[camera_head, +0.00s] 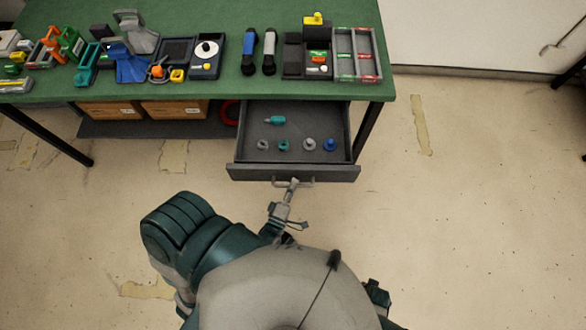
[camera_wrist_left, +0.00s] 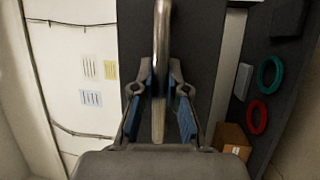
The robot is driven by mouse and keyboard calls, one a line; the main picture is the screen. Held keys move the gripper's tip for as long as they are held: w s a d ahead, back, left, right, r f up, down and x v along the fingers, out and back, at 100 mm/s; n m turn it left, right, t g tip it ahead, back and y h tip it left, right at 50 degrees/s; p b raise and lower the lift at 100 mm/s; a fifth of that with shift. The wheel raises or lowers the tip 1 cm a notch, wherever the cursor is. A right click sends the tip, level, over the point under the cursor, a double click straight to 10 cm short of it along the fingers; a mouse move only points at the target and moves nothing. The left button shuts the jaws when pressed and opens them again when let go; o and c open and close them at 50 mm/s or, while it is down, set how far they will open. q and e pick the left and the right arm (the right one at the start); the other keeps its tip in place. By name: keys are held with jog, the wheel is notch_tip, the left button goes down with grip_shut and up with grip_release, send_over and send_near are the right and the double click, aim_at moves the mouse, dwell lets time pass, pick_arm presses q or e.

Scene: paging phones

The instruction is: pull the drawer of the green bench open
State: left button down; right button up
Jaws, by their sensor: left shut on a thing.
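The green bench (camera_head: 280,89) stands at the top of the head view. Its grey drawer (camera_head: 240,170) is pulled out towards me, with several small coloured parts lying inside. My left gripper (camera_head: 291,186) is at the middle of the drawer front, shut on the metal bar handle (camera_head: 305,181). In the left wrist view the handle (camera_wrist_left: 161,60) runs between the two fingers of the gripper (camera_wrist_left: 160,100), in front of the dark drawer front (camera_wrist_left: 195,50). My right gripper cannot be made out; only part of my right arm shows at the lower edge.
On the bench top are several tools, trays and a divided bin (camera_head: 345,58). Cardboard boxes (camera_head: 175,109) sit on a shelf under the bench, left of the drawer. Bench legs (camera_head: 368,130) stand at both sides. The floor (camera_head: 460,200) to the right is clear.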

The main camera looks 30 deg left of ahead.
pick_arm(q)
jog(key=shift+f, duration=0.3)
jog(key=c, duration=1.3)
grip_release()
jog(key=shift+c, duration=0.2)
jog(key=shift+o, duration=0.8)
jog(key=shift+r, duration=0.1)
jog(key=v, duration=1.2)
jog(key=shift+a, duration=0.1)
